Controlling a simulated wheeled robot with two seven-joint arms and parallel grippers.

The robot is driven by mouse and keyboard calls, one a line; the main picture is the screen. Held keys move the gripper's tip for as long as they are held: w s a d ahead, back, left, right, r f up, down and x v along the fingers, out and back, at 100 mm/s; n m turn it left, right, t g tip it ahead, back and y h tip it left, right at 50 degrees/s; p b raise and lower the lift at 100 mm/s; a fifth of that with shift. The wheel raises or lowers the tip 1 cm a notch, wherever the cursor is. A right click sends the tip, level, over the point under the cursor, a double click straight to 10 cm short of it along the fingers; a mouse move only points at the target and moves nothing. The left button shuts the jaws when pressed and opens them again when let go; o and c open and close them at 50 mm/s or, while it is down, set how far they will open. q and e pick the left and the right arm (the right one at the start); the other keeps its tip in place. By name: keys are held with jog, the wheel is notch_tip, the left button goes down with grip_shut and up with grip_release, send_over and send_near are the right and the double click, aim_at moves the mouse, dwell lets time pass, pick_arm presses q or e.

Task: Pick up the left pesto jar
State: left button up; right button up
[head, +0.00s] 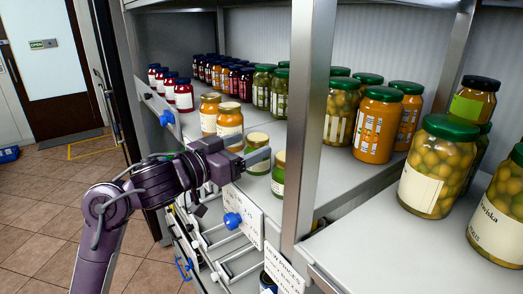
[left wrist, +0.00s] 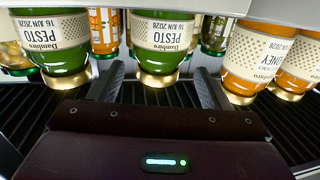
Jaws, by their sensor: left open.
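The left pesto jar, green with a gold lid (head: 257,139), stands on the shelf beside the honey jars in the head view. My left gripper (head: 250,150) is at this jar, its fingers partly covering it. The left wrist view is upside down. There the same jar (left wrist: 160,38) stands ahead, between the two open fingers of my left gripper (left wrist: 162,76). No grip on it shows. The right pesto jar (head: 278,176) is partly behind the shelf post; it also shows at left in the left wrist view (left wrist: 58,45). My right gripper is out of view.
Honey jars (head: 229,121) stand just left of the pesto; one is close to a finger in the left wrist view (left wrist: 256,55). A metal post (head: 305,130) rises to the right.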

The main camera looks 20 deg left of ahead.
aim_at(263, 134)
pick_arm(q)
jog(key=shift+w+d+r+p, duration=0.45)
jog(key=shift+w+d+p, duration=0.15)
jog(key=shift+w+p, duration=0.25)
jog(key=x, duration=0.2)
jog(key=shift+w+d+f, duration=0.1)
jog(key=shift+w+f, duration=0.1)
jog(key=shift+w, duration=0.05)
jog(key=shift+w+d+f, duration=0.1)
jog(key=shift+w+d, duration=0.1)
jog(key=shift+w, duration=0.05)
jog(key=shift+s+a, duration=0.1)
jog(key=c, duration=1.3)
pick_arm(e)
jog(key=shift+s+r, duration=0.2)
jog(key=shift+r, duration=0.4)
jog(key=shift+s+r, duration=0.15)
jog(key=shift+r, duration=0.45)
